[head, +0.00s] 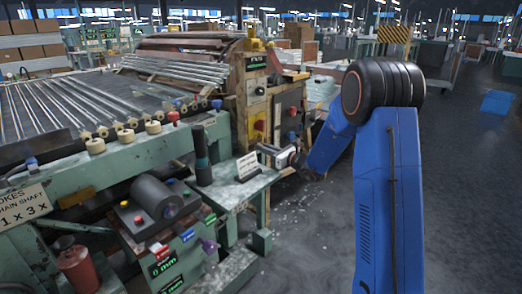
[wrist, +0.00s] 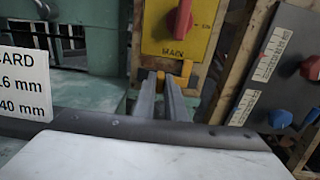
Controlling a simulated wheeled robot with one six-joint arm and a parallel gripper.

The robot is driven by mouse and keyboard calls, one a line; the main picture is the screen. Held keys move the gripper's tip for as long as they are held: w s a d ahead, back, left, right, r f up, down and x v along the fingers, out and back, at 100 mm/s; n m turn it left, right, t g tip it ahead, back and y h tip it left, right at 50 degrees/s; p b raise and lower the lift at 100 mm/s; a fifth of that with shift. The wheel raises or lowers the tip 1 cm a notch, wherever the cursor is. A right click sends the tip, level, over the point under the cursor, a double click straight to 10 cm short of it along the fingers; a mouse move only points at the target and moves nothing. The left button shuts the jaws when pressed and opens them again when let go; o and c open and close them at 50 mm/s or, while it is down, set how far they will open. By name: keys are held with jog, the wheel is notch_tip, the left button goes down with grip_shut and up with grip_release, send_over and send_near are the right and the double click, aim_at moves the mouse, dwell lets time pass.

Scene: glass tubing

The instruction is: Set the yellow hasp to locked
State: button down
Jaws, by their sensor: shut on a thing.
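The yellow hasp (wrist: 160,77) is a small orange-yellow piece below the red MAIN switch (wrist: 181,20) on a yellow panel (wrist: 155,38). In the head view my gripper (head: 264,149) is in front of the machine's yellow panel (head: 256,112); the hasp is too small to make out there.
A white sign (wrist: 22,85) stands at the left in the wrist view. A panel with a blue knob (wrist: 281,118) is at the right. In the head view the green bench (head: 238,190) lies below my gripper, and open floor (head: 310,225) is to the right.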

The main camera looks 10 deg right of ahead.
jog(key=c, duration=1.8)
grip_release()
jog(key=shift+w+d, duration=0.1)
jog(key=shift+d, duration=0.1)
jog(key=v, duration=1.7)
jog(key=shift+d, duration=0.1)
jog(key=shift+s+r, duration=0.1)
jog(key=shift+s, duration=0.1)
